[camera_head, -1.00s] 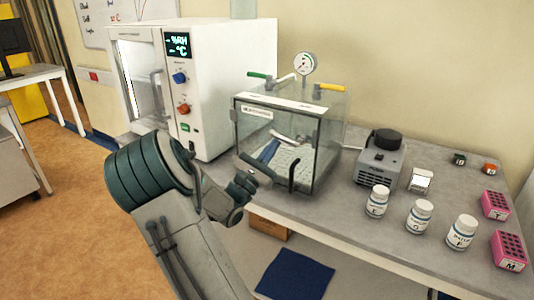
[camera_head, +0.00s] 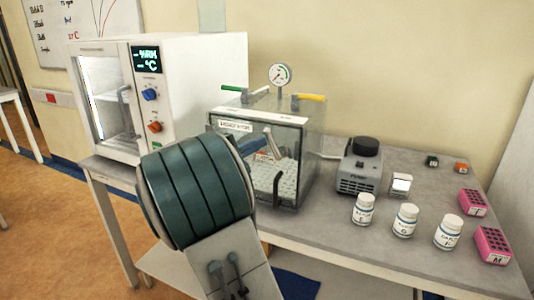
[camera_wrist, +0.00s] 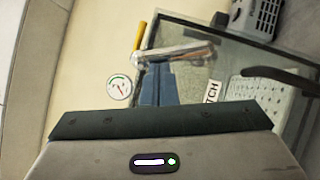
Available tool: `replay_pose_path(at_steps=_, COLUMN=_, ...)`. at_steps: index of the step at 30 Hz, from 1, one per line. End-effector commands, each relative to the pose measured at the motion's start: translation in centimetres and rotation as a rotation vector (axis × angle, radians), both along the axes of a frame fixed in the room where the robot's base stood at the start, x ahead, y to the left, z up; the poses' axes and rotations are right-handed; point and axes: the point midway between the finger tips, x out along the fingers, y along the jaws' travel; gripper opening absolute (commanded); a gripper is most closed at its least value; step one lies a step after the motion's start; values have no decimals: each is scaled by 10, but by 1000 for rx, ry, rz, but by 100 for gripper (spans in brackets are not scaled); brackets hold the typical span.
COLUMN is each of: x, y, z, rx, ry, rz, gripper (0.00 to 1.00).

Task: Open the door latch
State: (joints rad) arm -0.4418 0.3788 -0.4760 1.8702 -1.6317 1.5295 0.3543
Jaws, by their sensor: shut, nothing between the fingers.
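A clear vacuum chamber (camera_head: 312,150) stands on the bench, its glass front towards me. A dark upright handle (camera_head: 277,186) is on the front; it also shows in the wrist view (camera_wrist: 282,79), where the scene is turned on its side. A label there ends in "TCH" (camera_wrist: 212,94); the latch itself is not clear to me. I cannot tell if the door is ajar. My gripper (camera_wrist: 160,122) is shut and empty, in front of the chamber's glass in the wrist view.
A white cabinet (camera_head: 205,75) with its own door and knobs stands left of the chamber. A grey pump (camera_head: 358,168) is at its right, with several white bottles (camera_head: 405,221) and pink racks (camera_head: 492,246) further right. A gauge (camera_head: 280,75) and green and yellow valves top the chamber.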

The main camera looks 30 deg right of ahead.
Motion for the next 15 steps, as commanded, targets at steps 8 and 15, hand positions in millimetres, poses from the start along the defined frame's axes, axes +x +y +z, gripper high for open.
replay_pose_path(at_steps=8, x=-7, y=-1, z=8, rx=130, ry=-180, rz=9, gripper=0)
replay_pose_path(at_steps=15, x=-12, y=-6, z=14, rx=200, ry=-278, rz=6, gripper=0)
